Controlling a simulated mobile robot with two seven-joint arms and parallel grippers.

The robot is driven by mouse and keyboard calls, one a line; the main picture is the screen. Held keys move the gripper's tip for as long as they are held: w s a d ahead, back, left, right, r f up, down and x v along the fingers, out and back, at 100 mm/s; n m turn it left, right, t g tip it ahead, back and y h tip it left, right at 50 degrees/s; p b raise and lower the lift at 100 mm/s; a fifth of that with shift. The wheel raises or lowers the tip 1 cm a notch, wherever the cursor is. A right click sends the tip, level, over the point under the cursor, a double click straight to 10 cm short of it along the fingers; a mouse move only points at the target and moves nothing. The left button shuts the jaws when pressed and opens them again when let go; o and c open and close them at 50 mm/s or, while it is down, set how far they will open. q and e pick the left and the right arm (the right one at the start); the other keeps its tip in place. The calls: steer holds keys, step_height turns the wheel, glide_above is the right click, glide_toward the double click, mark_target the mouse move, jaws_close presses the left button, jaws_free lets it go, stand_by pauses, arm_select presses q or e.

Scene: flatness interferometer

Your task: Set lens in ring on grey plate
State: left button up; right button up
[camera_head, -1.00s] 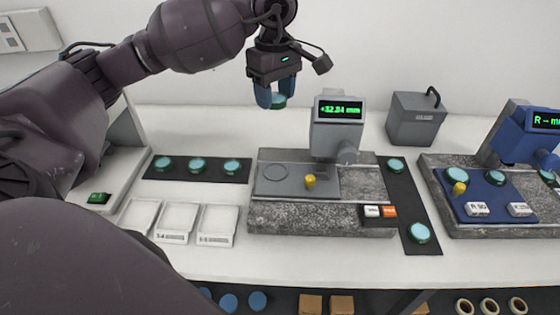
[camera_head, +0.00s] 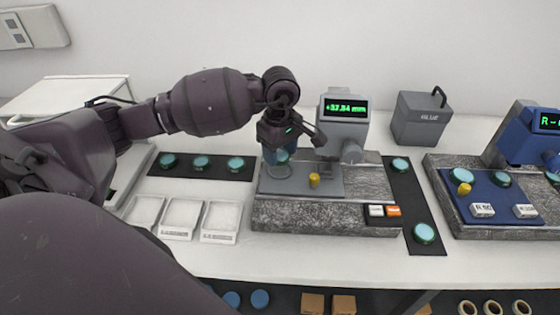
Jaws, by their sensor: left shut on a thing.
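My left gripper (camera_head: 281,156) is shut on a teal lens (camera_head: 282,157) and holds it just above the ring (camera_head: 279,171) on the grey plate (camera_head: 328,182). The ring is a thin circle at the plate's left side, partly hidden behind the gripper and lens. The plate lies on a stone block with a grey gauge head (camera_head: 341,133) whose green display stands at its back. A yellow knob (camera_head: 314,180) stands on the plate right of the ring. I cannot tell whether the lens touches the plate. My right gripper is not in view.
Several lenses lie on a black strip (camera_head: 220,171) at the left and on another (camera_head: 407,200) at the right. White trays (camera_head: 221,222) stand in front left. A blue instrument (camera_head: 530,135) with a blue plate stands right. A grey box (camera_head: 420,118) stands behind.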

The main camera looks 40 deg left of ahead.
mark_target(280, 153)
arm_select(q)
step_height(280, 153, down, 3)
steer(key=shift+f, duration=0.2)
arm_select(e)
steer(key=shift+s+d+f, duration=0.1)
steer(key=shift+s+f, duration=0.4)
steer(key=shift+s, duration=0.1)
arm_select(q)
steer(key=shift+f, duration=0.15)
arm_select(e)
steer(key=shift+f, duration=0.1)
arm_select(q)
steer(key=shift+f+b, duration=0.2)
steer(key=shift+b, duration=0.1)
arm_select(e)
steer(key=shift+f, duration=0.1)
arm_select(q)
steer(key=shift+s+f, duration=0.1)
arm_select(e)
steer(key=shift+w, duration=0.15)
